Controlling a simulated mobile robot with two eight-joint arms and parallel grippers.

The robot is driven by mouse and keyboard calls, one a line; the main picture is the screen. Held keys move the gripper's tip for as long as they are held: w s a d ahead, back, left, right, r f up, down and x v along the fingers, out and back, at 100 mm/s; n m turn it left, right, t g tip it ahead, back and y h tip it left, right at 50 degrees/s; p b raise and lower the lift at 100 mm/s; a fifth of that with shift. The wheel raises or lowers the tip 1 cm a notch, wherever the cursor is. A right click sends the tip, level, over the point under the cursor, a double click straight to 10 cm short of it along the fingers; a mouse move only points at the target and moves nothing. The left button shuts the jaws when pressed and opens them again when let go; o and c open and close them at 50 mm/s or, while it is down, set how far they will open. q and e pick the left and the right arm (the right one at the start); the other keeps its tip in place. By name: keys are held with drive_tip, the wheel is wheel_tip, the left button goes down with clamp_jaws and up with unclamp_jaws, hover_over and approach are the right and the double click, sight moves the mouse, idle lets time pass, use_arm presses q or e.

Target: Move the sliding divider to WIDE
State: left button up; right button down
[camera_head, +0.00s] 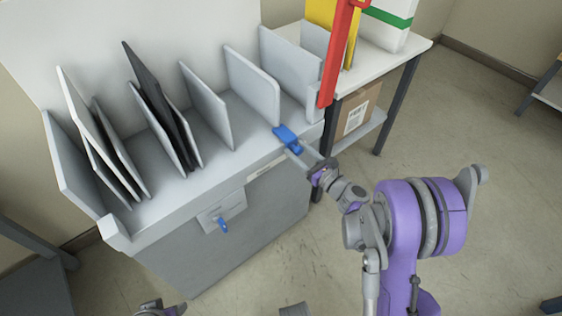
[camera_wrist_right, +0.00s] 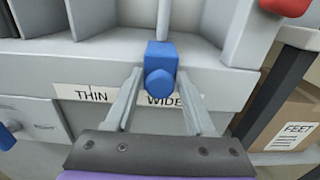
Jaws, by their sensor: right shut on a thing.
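The sliding divider is a grey upright panel (camera_head: 252,86) with a blue knob (camera_head: 287,138) at its front, on the grey rack (camera_head: 245,160). My right gripper (camera_head: 298,150) is shut on the blue knob, reaching in from the lower right. In the right wrist view the knob (camera_wrist_right: 161,70) sits between the fingertips of the right gripper (camera_wrist_right: 160,88). The label strip (camera_wrist_right: 105,95) reads THIN at left and WIDE at right; the knob is above the left part of WIDE. A small part of my left gripper (camera_head: 163,309) shows at the bottom edge, fingers hidden.
Several white, grey and black sheets (camera_head: 150,90) lean in the rack's left slots. A small blue lever (camera_head: 223,225) is on the front panel. A red post (camera_head: 335,70) stands at right by a side table (camera_head: 400,50) with a carton (camera_head: 357,112) below. Floor in front is clear.

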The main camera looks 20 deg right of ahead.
drive_tip(key=shift+w+d, duration=0.3)
drive_tip(key=shift+d, duration=0.6)
drive_tip(key=c, duration=0.5)
unclamp_jaws()
drive_tip(key=shift+d, duration=0.1)
drive_tip(key=v, duration=1)
drive_tip(key=shift+s+p, duration=0.4)
drive_tip(key=shift+p, duration=0.05)
